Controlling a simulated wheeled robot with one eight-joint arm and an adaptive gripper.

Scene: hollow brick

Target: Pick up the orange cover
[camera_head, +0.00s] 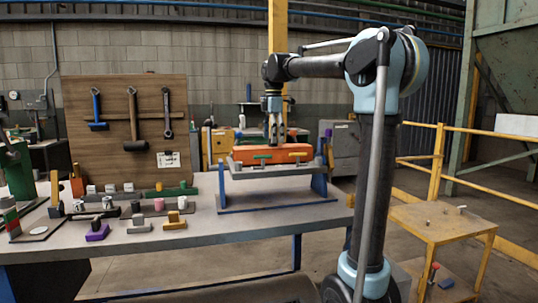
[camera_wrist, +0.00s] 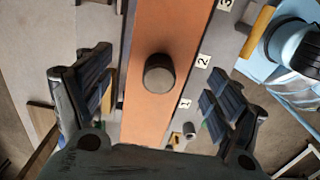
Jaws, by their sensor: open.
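The orange cover (camera_head: 253,154) is a long, flat-topped piece on the raised grey stand on the workbench. In the wrist view the orange cover (camera_wrist: 158,105) runs from top to bottom of the picture, with a dark round knob (camera_wrist: 159,73) standing on its middle. My gripper (camera_head: 274,140) is above the cover, pointing down. In the wrist view my gripper (camera_wrist: 158,95) is open, with one ridged finger on each side of the cover and knob. Nothing is between the pads but the cover and knob below. I cannot tell whether the fingers touch the cover.
Small coloured parts, including a purple block (camera_head: 98,232), lie left on the workbench (camera_head: 180,238). A tool board (camera_head: 130,105) stands behind. A yellow table (camera_head: 440,225) is at right.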

